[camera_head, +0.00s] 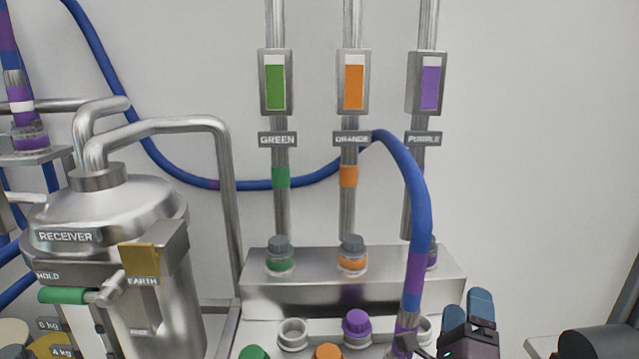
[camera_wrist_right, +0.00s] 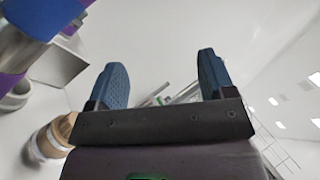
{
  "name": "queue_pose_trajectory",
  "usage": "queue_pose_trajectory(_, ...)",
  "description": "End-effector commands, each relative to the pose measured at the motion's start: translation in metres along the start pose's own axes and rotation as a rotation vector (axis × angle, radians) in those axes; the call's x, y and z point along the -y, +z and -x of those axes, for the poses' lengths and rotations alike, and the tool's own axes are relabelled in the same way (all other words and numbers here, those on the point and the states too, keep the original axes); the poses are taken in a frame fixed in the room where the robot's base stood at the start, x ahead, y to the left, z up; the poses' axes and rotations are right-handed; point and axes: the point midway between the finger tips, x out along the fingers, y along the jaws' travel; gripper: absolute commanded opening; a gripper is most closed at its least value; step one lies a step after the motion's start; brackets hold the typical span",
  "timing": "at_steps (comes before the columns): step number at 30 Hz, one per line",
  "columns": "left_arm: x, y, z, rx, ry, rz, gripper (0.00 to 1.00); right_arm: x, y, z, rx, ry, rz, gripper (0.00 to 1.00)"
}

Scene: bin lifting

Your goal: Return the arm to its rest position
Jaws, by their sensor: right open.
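My right gripper (camera_head: 467,314) is at the lower right of the head view, with its blue fingers pointing up. In the right wrist view the two blue fingers (camera_wrist_right: 162,78) stand wide apart with nothing between them. The blue hose (camera_head: 415,200) with purple bands comes down just left of this gripper, apart from its fingers. Part of the hose (camera_wrist_right: 40,15) also shows at the upper left of the right wrist view, outside the fingers. The lower end of the hose is partly hidden at the frame's bottom. My left gripper is not in view.
A steel manifold (camera_head: 350,296) carries the green, orange and purple pipes. Green, orange and purple caps, the purple one (camera_head: 357,323) clearest, sit in front of it. A steel receiver (camera_head: 110,215) stands left. The wall area right of the pipes is clear.

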Motion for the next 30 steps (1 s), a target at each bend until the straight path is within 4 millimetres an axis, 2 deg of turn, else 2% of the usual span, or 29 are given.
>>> queue_pose_trajectory(3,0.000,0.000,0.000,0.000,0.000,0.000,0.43,-0.023,-0.008,0.029,0.115,0.038,0.271,0.76)
queue_pose_trajectory(11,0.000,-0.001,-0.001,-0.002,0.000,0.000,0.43,-0.085,-0.032,0.106,0.411,0.190,0.841,0.76)
queue_pose_trajectory(14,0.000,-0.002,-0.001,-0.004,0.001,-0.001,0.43,-0.110,-0.050,0.142,0.539,0.274,1.052,0.76)
queue_pose_trajectory(18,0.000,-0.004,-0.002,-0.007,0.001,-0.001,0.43,-0.142,-0.083,0.198,0.727,0.409,1.332,0.76)
queue_pose_trajectory(24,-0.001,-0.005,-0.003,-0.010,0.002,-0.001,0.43,-0.165,-0.132,0.265,0.952,0.578,1.632,0.76)
queue_pose_trajectory(27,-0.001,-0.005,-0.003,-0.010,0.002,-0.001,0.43,-0.169,-0.147,0.284,1.016,0.629,1.712,0.76)
queue_pose_trajectory(30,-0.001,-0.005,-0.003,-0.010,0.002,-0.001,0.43,-0.170,-0.155,0.293,1.047,0.653,1.752,0.76)
